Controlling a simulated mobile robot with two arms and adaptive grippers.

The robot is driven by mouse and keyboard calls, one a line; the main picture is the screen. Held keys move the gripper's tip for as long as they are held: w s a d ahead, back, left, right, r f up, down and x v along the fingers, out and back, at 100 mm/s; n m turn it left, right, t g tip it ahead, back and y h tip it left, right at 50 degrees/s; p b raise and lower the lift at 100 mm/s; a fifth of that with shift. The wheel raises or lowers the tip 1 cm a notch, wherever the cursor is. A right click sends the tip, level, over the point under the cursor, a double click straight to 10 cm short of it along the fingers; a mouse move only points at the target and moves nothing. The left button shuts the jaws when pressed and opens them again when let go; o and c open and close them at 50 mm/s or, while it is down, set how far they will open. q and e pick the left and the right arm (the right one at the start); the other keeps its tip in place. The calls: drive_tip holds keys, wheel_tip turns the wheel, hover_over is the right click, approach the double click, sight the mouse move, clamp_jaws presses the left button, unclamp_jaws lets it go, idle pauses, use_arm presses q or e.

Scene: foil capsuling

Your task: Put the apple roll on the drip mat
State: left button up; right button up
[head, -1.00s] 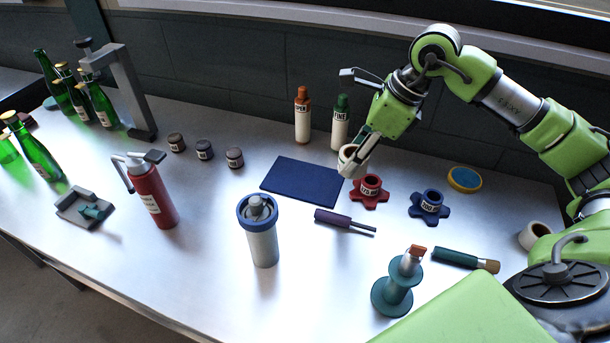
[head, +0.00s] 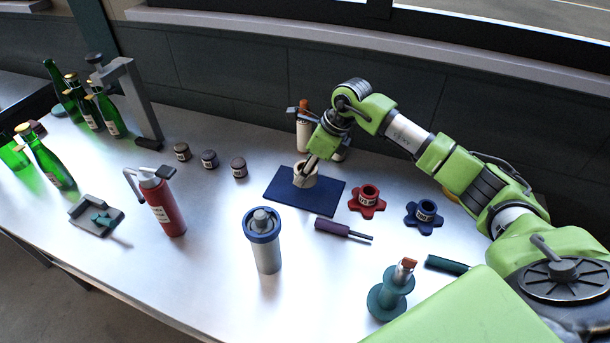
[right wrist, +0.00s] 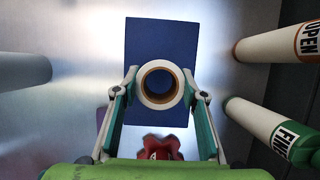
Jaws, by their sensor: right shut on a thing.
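The apple roll, a cream-white ring with a brown inner core (head: 304,181), is over the dark blue drip mat (head: 300,200), towards its back part. My right gripper (head: 308,168) is shut on the roll from above. In the right wrist view the fingers (right wrist: 160,76) flank the roll (right wrist: 160,64), whose open hole faces the camera, with the mat (right wrist: 160,35) beneath it. I cannot tell whether the roll touches the mat or is slightly above it. My left gripper is not in view.
The OPEN bottle (right wrist: 280,45) and FINE bottle (right wrist: 270,130) stand close behind the mat. A red star-shaped holder (head: 367,202) and a blue one (head: 425,217) are to its right. A purple-handled tool (head: 332,227) lies in front. Small dark jars (head: 238,168) stand left.

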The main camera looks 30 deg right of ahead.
wheel_tip(320, 180, down, 3)
drive_tip(key=shift+w+p, duration=0.1)
drive_tip(key=shift+p, duration=0.8)
drive_tip(key=shift+f+b, duration=0.3)
drive_tip(key=shift+f, duration=0.05)
drive_tip(key=o, duration=1.2)
drive_tip(key=shift+r, duration=0.2)
drive_tip(key=shift+d+r, duration=0.1)
drive_tip(key=shift+r, duration=0.15)
drive_tip(key=b+v, duration=0.3)
drive_tip(key=v, duration=0.8)
drive_tip(key=shift+r, duration=0.2)
drive_tip(key=shift+f, duration=0.1)
